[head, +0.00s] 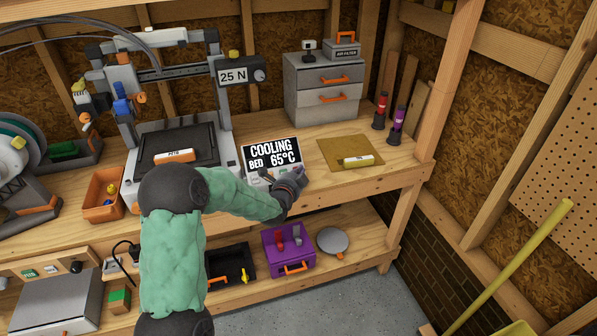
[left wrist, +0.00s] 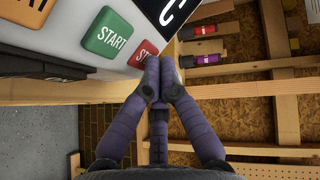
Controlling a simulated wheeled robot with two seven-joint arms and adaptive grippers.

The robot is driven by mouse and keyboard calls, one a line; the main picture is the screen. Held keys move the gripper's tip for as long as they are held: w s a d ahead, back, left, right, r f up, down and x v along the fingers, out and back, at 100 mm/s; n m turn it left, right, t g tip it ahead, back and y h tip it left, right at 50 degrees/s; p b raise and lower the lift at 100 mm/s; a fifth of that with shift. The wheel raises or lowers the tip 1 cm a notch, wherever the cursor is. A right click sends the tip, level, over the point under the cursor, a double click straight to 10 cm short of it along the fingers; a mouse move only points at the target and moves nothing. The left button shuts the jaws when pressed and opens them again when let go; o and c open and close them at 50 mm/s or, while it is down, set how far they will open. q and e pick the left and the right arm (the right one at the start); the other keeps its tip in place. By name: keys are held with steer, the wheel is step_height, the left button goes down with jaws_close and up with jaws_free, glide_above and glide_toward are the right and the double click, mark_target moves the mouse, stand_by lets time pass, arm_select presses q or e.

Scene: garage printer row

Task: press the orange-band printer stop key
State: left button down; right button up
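The printer (head: 182,128) stands on the bench, with a control panel whose screen (head: 271,151) reads COOLING BED 65°C. My left gripper (head: 301,175) is at the panel's lower right corner in the head view. In the left wrist view my left gripper (left wrist: 159,68) has its fingertips together, empty, over the edge of the stop key; contact cannot be told. My right gripper is not in view.
A tan mat (head: 345,146) with a labelled block (head: 358,161) lies right of the panel. Red and purple bottles (head: 396,120) stand at the bench's right end. A grey drawer unit (head: 322,88) stands behind. An orange bin (head: 103,192) is at the left.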

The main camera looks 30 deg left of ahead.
arm_select(q)
steer(key=shift+d, duration=0.1)
stand_by(0.3)
steer(key=shift+s+d+r, duration=0.35)
steer(key=shift+s+r, duration=0.05)
steer(key=shift+r, duration=0.1)
steer(key=shift+p, duration=0.3)
steer(key=shift+s+d+r+p, duration=0.55)
steer(key=shift+d+r, duration=0.15)
steer(key=shift+r, duration=0.2)
steer(key=shift+s+d+r+p, duration=0.55)
steer(key=shift+d+r, duration=0.1)
steer(key=shift+r, duration=0.2)
